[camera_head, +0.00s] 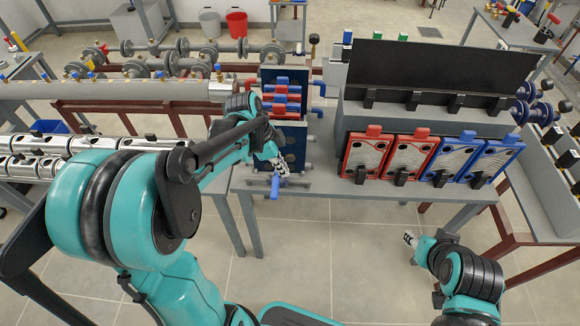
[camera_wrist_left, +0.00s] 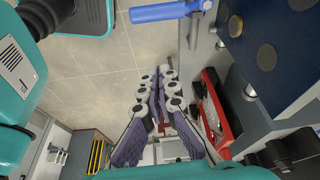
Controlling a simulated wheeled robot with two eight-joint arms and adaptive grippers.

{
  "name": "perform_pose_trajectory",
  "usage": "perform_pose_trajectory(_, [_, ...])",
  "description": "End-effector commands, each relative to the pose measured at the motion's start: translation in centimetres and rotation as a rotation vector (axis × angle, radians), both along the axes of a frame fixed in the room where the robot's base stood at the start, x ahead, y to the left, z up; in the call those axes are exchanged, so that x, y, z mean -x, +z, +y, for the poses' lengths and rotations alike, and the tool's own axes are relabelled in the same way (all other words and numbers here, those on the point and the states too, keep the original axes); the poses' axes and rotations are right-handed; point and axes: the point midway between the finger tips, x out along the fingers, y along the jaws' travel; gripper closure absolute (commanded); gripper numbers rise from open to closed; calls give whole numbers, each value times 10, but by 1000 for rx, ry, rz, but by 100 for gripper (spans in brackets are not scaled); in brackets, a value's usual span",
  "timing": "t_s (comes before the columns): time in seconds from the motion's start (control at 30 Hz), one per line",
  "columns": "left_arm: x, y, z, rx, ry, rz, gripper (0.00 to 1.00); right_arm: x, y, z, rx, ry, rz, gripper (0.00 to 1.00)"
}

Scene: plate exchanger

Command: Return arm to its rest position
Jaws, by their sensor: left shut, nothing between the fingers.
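My teal left arm reaches from the left across the head view. Its gripper (camera_head: 281,173) hangs in front of the dark blue end plate (camera_head: 296,142) of the plate exchanger, just above a lever with a blue handle (camera_head: 275,187). In the left wrist view the gripper's fingers (camera_wrist_left: 160,80) are together with nothing between them; the blue handle (camera_wrist_left: 165,12) shows above them, apart from the tips. The left arm hides part of the exchanger. My right gripper (camera_head: 410,239) is low at the right, over the floor; its finger state is too small to tell.
Red and blue plates (camera_head: 370,156) stand in a rack on the grey table (camera_head: 340,187), right of the left gripper. A dark panel (camera_head: 430,66) rises behind. Pipes (camera_head: 110,90) and steel cylinders (camera_head: 60,145) lie left. The floor (camera_head: 335,250) in front is clear.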

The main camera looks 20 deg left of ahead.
Motion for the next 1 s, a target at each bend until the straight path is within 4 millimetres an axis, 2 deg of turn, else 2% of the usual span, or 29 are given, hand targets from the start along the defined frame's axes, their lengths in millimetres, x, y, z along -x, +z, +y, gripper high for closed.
perform_pose_trajectory(0.3, [2,4,1,-3,10,-1,100,0,0,0,0,0,0,60])
perform_pose_trajectory(0.43, [13,11,-5,-22,109,-5,100,0,-4,0,0,0,0,60])
perform_pose_trajectory(0.7, [67,29,-21,-42,596,-84,100,0,-20,0,0,0,0,60])
perform_pose_trajectory(0.9, [104,28,-26,41,934,-181,100,0,-30,0,0,0,0,60])
perform_pose_trajectory(1.0, [115,26,-27,95,1050,-218,100,0,-33,0,0,0,0,60])
